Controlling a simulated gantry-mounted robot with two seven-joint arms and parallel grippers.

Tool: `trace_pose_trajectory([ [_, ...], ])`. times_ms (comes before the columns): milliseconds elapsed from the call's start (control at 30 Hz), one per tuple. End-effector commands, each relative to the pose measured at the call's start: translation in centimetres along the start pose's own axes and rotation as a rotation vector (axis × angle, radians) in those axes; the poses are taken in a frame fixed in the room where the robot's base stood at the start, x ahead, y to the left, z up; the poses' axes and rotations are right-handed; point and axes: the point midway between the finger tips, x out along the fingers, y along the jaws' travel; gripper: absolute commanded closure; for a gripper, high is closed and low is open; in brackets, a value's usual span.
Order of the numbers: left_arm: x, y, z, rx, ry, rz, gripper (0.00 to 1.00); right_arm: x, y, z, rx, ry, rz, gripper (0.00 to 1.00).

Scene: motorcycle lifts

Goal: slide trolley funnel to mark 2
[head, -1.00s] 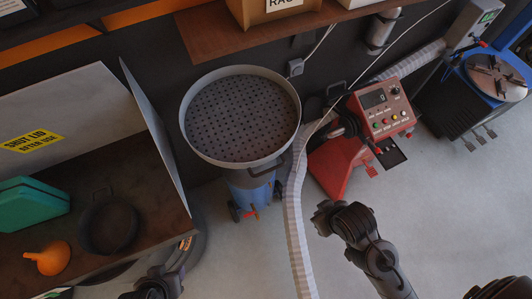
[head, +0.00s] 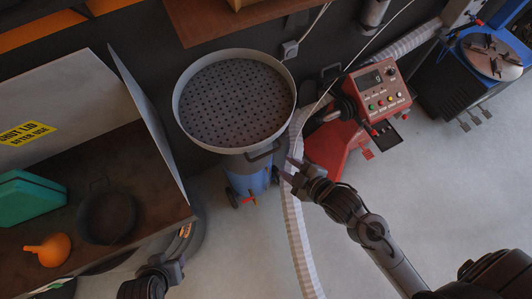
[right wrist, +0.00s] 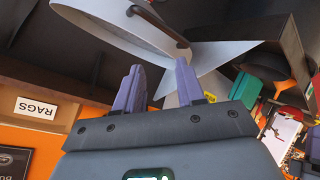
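The trolley funnel (head: 235,103) is a wide round grey pan with a perforated plate on a blue wheeled base (head: 248,182), left of centre in the head view. A dark handle (head: 262,152) sits on its near right rim. My right gripper (head: 289,169) is open and empty just right of and below that handle. In the right wrist view, the fingers of my right gripper (right wrist: 158,85) are apart, with the pan's rim (right wrist: 115,25) and handle (right wrist: 163,22) beyond them. My left gripper (head: 168,272) is at the bottom left, its fingers unclear. No mark 2 is visible.
A ribbed pale hose (head: 292,225) runs down the floor beside the trolley. A red control machine (head: 375,100) stands right of it. A bench (head: 150,200) with an orange funnel (head: 48,250) and dark pan (head: 105,218) is at left.

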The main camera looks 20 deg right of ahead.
Motion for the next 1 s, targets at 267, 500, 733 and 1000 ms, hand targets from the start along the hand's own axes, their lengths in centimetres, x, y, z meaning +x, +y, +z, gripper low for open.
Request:
trace_pose_trajectory([
  [267, 3.1, 0.2, 1.0, -0.004, 0.0, 0.003, 0.54, 2.7, -1.4, 0.1, -0.545, 0.484, 0.128, 0.61],
  [500, 6.4, 0.5, 2.0, -0.01, 0.0, 0.008, 0.54, 3.8, -1.3, 5.8, -0.807, 0.703, 0.112, 0.61],
  [733, 7.7, 0.7, 2.4, -0.012, -0.001, 0.01, 0.54, 5.1, 0.6, 7.9, -0.904, 0.679, 0.089, 0.61],
  [1000, 6.9, 0.5, 2.2, -0.008, 0.0, 0.007, 0.54, 7.1, 0.5, 6.0, -0.903, 0.68, 0.095, 0.61],
])
